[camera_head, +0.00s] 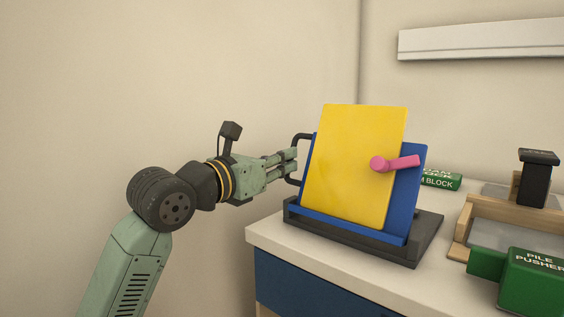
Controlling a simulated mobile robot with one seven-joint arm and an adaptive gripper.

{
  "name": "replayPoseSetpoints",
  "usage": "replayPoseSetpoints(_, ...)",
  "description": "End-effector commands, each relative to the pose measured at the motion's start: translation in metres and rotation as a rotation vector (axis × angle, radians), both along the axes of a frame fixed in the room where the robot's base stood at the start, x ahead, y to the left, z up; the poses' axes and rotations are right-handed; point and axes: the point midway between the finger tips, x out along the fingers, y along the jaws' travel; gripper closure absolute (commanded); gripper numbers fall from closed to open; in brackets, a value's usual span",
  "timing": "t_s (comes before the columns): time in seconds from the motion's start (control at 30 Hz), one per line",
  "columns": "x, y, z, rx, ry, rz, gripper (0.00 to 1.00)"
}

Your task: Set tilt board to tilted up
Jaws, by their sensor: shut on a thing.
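The tilt board is a blue board (408,195) with a yellow panel (355,165) on its face, standing steeply and leaning back on a dark grey base (355,243). A pink lever (394,163) sits on its right side. A black bracket handle (300,138) sticks out from the board's left edge. My gripper (293,160) reaches in from the left and is shut on this handle. The fingertips partly hide the handle's grip, and the back of the board is out of sight.
The base stands on a pale countertop (275,232) over a blue cabinet front (290,285). To the right are a green block (441,181), a wooden frame with a black upright (533,180), and a green pile pusher (530,280). A white wall shelf (480,40) hangs above.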

Motion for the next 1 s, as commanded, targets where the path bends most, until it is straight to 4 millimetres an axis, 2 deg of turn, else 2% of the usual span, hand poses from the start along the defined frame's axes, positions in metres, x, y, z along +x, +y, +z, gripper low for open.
replayPoseSetpoints(0.07,-0.001,0.0,0.0,0.001,0.0,0.0,1.0)
replayPoseSetpoints(0.1,-0.001,0.0,0.0,0.001,0.0,0.0,0.88)
replayPoseSetpoints(0.37,0.0,0.0,0.0,0.001,0.0,0.0,0.71)
replayPoseSetpoints(0.73,-0.004,0.004,0.0,0.001,-0.001,0.001,0.7)
replayPoseSetpoints(0.87,-0.019,0.015,0.0,0.0,-0.001,0.004,0.7)
replayPoseSetpoints(1.0,-0.043,0.033,-0.001,-0.001,-0.001,0.005,0.7)
